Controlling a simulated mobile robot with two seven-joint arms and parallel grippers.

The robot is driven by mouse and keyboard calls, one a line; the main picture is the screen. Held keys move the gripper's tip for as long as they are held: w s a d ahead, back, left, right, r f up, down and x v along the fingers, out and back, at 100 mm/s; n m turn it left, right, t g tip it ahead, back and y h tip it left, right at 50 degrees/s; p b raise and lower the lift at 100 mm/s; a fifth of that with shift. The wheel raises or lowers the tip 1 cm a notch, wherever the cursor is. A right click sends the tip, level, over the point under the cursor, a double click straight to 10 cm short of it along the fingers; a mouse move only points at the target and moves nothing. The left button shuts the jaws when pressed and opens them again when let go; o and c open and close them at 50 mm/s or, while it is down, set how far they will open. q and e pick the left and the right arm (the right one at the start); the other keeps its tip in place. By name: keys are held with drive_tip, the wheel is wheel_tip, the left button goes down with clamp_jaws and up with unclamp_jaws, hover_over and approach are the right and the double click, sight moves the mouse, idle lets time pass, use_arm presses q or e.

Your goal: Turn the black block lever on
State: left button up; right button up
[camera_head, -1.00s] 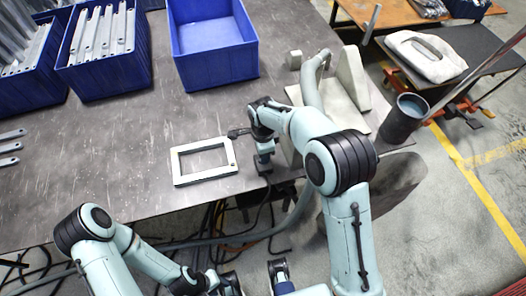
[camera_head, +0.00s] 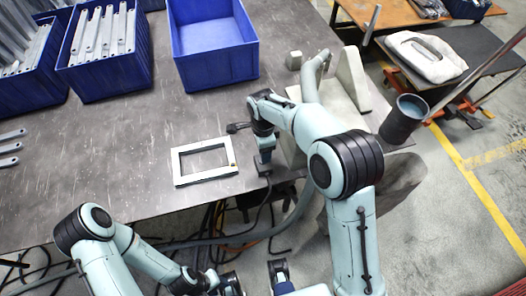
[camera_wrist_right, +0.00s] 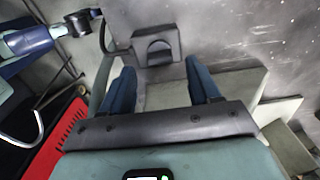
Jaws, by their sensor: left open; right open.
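The black block lever (camera_wrist_right: 157,46) shows in the right wrist view as a dark block with a rounded part at its middle. It lies just beyond and between my right fingertips, apart from them. In the head view the block (camera_head: 262,169) sits at the table's front edge, partly hidden by my right gripper (camera_head: 265,156). My right gripper's two blue fingers (camera_wrist_right: 160,82) are spread with nothing between them. Which way the lever is set cannot be told. My left gripper (camera_head: 232,284) is low at the bottom of the head view, open, clear of the table.
A pale rectangular frame (camera_head: 176,166) lies on the table left of the block. Blue bins (camera_head: 215,62) stand at the back. Cables (camera_head: 235,235) hang below the front edge.

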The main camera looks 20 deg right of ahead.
wheel_tip(320, 180, up, 10)
drive_tip(key=p, duration=0.1)
drive_tip(key=shift+r, duration=0.15)
idle(0.5)
